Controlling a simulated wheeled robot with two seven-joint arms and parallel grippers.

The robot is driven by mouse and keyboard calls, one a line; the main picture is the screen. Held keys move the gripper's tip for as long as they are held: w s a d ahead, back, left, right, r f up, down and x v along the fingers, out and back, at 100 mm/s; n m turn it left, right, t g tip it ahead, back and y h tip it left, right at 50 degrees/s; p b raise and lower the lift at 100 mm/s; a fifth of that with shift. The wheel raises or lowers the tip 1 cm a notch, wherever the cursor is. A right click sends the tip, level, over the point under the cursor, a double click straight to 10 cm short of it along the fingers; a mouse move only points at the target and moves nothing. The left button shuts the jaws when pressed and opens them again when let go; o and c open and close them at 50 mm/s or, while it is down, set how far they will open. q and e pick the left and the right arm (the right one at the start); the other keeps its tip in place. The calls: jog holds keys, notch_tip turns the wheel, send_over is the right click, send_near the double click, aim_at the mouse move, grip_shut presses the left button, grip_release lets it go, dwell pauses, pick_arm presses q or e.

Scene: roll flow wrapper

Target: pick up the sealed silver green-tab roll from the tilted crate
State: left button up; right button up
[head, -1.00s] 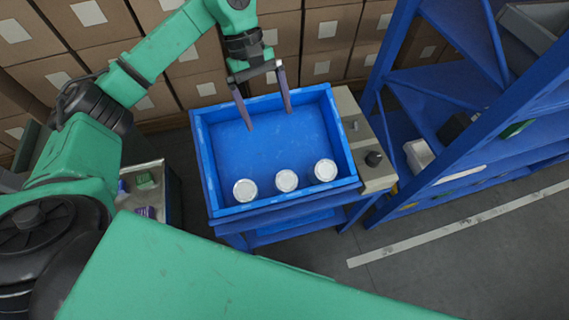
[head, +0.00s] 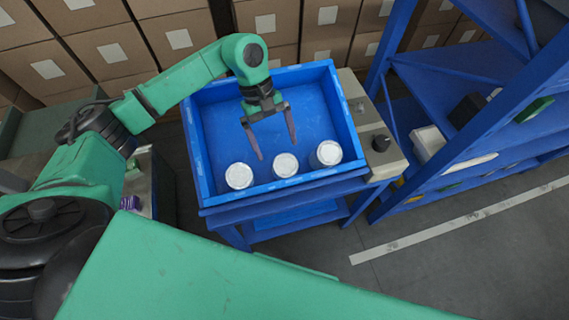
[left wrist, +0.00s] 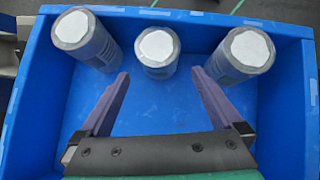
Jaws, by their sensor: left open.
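A blue tilted crate (head: 343,112) holds three silver rolls with whitish round ends, in a row along its near wall. They are the left roll (head: 239,176), the middle roll (head: 286,165) and the right roll (head: 327,153). The left wrist view shows the same row, with the middle roll (left wrist: 158,52) between two outer rolls (left wrist: 244,54) (left wrist: 84,38). I see no green tab on any roll. My left gripper (head: 275,154) is open and empty inside the crate, its fingers apart and reaching toward the middle roll. My right gripper is not in view.
A grey-beige ledge with a dark knob (head: 381,142) stands along the crate's right side. Blue shelving (head: 440,100) rises at the right. Stacked cardboard boxes (head: 120,55) line the back. The crate floor behind the rolls is clear.

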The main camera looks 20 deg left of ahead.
aim_at(283, 164)
pick_arm(q)
jog(key=p+x, duration=0.1)
jog(key=x, duration=0.2)
jog(key=p+x, duration=0.1)
jog(key=x, duration=0.2)
jog(key=shift+s+d+f+p, duration=0.15)
jog(key=shift+s+d+p, duration=0.15)
jog(key=shift+p, duration=0.1)
jog(key=shift+f, duration=0.3)
jog(key=c, duration=1.5)
jog(key=shift+w+r, duration=0.1)
